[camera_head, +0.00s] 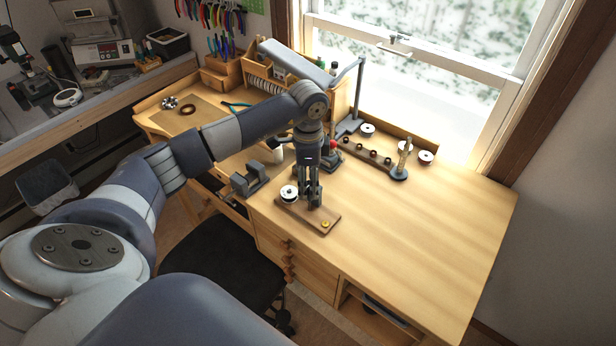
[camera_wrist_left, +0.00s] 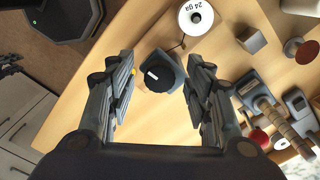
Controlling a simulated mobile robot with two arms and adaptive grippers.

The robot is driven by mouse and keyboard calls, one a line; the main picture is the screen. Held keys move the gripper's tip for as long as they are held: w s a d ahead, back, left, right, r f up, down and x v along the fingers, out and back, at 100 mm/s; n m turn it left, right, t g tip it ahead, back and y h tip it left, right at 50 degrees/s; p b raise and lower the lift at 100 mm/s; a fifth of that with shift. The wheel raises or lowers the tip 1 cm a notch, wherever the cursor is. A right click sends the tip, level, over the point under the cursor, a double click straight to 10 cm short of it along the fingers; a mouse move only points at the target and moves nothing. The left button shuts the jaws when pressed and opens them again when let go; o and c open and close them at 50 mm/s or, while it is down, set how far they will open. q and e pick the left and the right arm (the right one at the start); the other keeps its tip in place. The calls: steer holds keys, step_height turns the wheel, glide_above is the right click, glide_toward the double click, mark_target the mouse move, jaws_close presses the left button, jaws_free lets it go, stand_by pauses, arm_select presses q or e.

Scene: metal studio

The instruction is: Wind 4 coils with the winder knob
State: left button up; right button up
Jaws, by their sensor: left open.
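The black round winder knob (camera_wrist_left: 160,77), with a white pointer mark, sits on a grey block between my left fingers in the left wrist view. My left gripper (camera_wrist_left: 163,105) is open around the knob; a gap shows on both sides. In the head view, my left gripper (camera_head: 313,201) points down over a small wooden board (camera_head: 308,216) near the desk's front edge, and it hides the knob. A white wire spool (camera_head: 289,192) stands beside it; its "24 ga" label shows in the wrist view (camera_wrist_left: 196,15). A yellow button (camera_head: 325,223) is on the board's near end. My right gripper is not in view.
A grey vise (camera_head: 250,179) is left of the board. A red-balled device (camera_head: 333,146) stands just behind my gripper. A rack of small spools (camera_head: 366,152) and an upright rod (camera_head: 403,160) stand farther back. The desk's right side (camera_head: 440,225) is clear.

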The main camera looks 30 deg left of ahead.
arm_select(q)
steer(key=shift+f, duration=0.1)
steer(key=shift+c, duration=0.2)
steer(key=c, duration=1)
